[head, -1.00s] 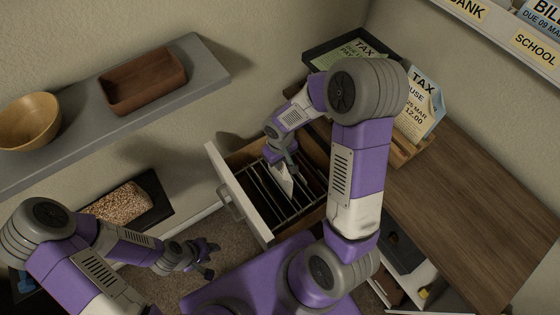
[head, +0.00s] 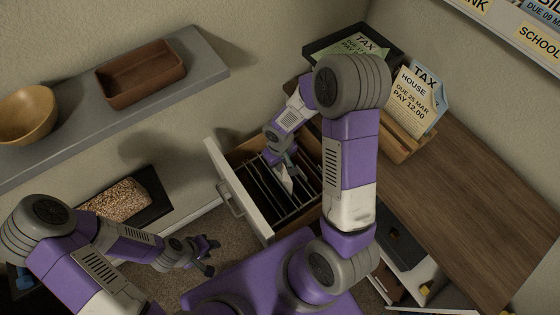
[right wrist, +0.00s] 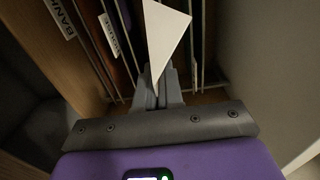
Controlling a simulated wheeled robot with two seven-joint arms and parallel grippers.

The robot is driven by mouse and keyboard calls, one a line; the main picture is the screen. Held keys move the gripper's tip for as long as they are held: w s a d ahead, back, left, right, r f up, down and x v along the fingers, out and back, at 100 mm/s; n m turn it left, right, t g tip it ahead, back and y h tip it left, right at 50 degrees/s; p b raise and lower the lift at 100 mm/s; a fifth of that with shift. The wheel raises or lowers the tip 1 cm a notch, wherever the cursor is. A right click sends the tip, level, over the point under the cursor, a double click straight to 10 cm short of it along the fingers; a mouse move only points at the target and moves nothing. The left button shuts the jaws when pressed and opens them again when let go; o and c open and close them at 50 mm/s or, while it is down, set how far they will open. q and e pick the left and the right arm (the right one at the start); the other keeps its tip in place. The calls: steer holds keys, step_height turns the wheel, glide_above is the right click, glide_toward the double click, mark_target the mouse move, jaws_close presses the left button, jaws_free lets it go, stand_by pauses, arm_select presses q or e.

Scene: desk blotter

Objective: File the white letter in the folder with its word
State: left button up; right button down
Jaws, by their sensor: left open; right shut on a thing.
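The white letter (right wrist: 166,38) is gripped in my right gripper (right wrist: 158,92), whose jaws are shut on its lower corner in the right wrist view. In the head view the letter (head: 286,180) is at the open drawer (head: 240,190), among upright folders (head: 262,178). The right wrist view shows folder tabs: one reads BANK (right wrist: 60,17), and a second tab (right wrist: 109,34) is too small to read surely. The letter is to the right of both tabs. Whether its lower edge is inside a folder cannot be told. My left gripper (head: 211,257) is open and empty, left of the drawer.
A rack (head: 405,145) on the wooden desk (head: 470,200) holds a yellow HOUSE letter (head: 412,100) and a blue TAX letter (head: 430,82). A black tray (head: 322,42) holds a green paper. A grey shelf (head: 200,65) at left carries a wooden bowl and brown box.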

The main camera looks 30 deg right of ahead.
steer(key=shift+f, duration=2.35)
steer(key=c, duration=1.2)
jaws_free()
steer(key=shift+r+p, duration=1.65)
steer(key=shift+r, duration=2.15)
